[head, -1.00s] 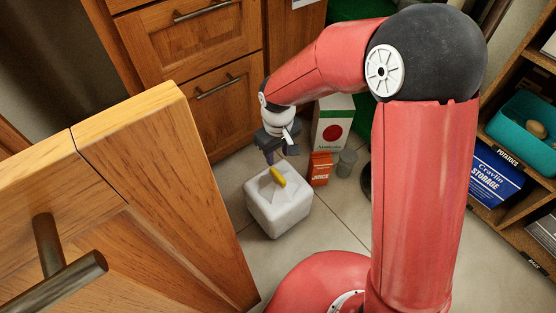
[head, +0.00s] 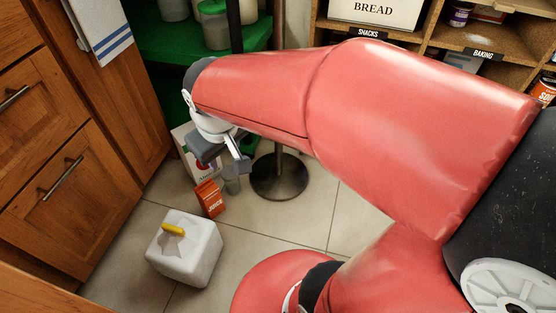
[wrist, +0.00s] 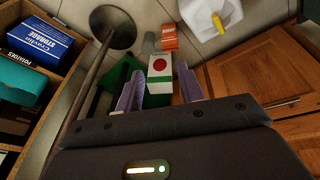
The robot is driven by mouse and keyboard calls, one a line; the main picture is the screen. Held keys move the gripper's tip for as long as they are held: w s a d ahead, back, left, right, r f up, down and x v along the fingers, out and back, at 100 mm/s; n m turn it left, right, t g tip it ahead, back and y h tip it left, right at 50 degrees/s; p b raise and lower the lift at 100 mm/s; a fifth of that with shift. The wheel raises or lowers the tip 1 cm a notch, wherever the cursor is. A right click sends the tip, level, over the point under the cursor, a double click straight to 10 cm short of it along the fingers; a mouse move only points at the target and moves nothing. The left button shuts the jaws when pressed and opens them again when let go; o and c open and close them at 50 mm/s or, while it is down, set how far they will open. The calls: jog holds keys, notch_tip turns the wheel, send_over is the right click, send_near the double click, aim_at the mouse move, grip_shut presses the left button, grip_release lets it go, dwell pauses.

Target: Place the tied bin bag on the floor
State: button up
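The tied bin bag (head: 187,255) is a white, box-shaped bag with a yellow tie on top. It rests upright on the tiled floor in front of the wooden drawers, at the lower left of the head view. In the wrist view the bag (wrist: 213,20) is at the top right, partly cut off by the frame. My gripper (head: 242,163) is up and to the right of the bag, apart from it. In the wrist view my gripper (wrist: 160,90) shows its two fingers spread with nothing held between them.
A white-green carton (wrist: 158,68) with a red dot, an orange box (head: 209,198) and a grey can (head: 231,182) stand behind the bag. A round metal stand base (head: 279,177) is to their right. Wooden drawers (head: 65,190) line the left; shelves (head: 440,40) are at the back right.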

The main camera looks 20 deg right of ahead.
jog(key=s+d+r+m+t, duration=0.2)
jog(key=s+d+r+m, duration=0.1)
jog(key=s+d, duration=0.5)
jog(key=shift+s+r+m, duration=0.35)
jog(key=shift+s+m, duration=0.15)
jog(key=shift+s, duration=0.4)
jog(key=shift+r, duration=0.1)
